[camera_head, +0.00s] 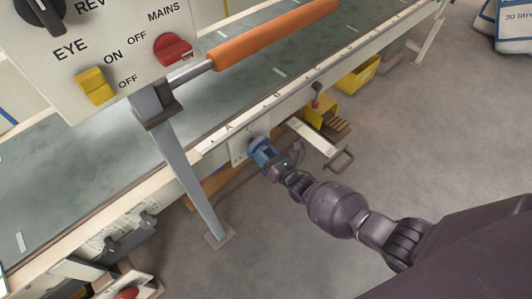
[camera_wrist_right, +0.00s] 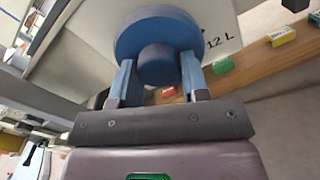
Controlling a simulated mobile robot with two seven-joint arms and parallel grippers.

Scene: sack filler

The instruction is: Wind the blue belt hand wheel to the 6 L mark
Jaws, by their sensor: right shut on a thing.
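The blue hand wheel (camera_wrist_right: 157,32) fills the top of the right wrist view, with a round hub (camera_wrist_right: 158,64) at its middle. My right gripper (camera_wrist_right: 158,82) has its two blue fingers on either side of the hub and is shut on the wheel. In the head view the wheel (camera_head: 261,152) sits on a pale plate on the side of the conveyor, with my right gripper (camera_head: 269,160) at it. A "12 L" marking (camera_wrist_right: 222,42) shows right of the wheel; no 6 L mark is readable. My left gripper is not in view.
A control panel (camera_head: 75,57) with yellow and red switches stands at upper left, on a grey post (camera_head: 190,178). An orange bar (camera_head: 275,35) runs above the conveyor belt (camera_head: 225,85). Yellow bins (camera_head: 358,76) are under the conveyor.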

